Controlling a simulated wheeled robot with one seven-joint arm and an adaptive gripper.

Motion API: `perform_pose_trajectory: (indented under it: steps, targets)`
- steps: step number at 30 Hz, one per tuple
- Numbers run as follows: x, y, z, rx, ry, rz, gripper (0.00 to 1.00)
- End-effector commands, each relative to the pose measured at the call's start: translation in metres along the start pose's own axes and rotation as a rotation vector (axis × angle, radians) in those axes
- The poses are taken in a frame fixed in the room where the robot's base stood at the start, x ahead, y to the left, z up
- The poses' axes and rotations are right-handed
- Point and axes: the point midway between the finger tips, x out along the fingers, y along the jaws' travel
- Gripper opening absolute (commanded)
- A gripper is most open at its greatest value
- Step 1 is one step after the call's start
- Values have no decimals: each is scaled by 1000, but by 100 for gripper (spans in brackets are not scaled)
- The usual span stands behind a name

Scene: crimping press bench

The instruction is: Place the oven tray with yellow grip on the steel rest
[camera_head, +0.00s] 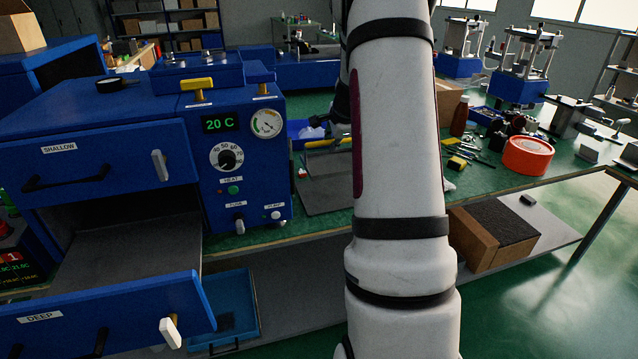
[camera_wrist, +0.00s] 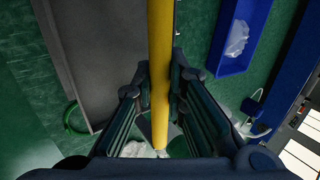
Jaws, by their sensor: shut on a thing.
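The oven tray (camera_head: 322,192) is a flat dark grey pan over the green bench, right of the blue oven. Its yellow grip (camera_head: 330,143) also shows in the wrist view (camera_wrist: 160,35) as a bar running between my fingers. My gripper (camera_wrist: 160,78) is shut on this yellow grip. In the head view my white arm hides most of the gripper and the tray's right side. A grey plate-like surface (camera_wrist: 92,50) lies left of the grip in the wrist view. I cannot make out the steel rest separately, nor whether the tray touches it.
The blue oven's deep drawer (camera_head: 110,310) stands open; its shallow drawer (camera_head: 95,165) is shut. A blue bin (camera_wrist: 240,40) holding a clear bag is right of the grip. Tools and an orange-red round container (camera_head: 528,155) occupy the bench's right side.

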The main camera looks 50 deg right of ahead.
Motion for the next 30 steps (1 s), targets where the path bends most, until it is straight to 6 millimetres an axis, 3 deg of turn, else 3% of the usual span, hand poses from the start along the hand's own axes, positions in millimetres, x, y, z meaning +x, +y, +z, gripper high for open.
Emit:
perform_pose_trajectory:
  steps: [9,21,30]
  targets:
    - [44,30,0,4,0,3,0]
    - [77,52,-1,4,-1,3,0]
    - [81,54,0,0,1,0,0]
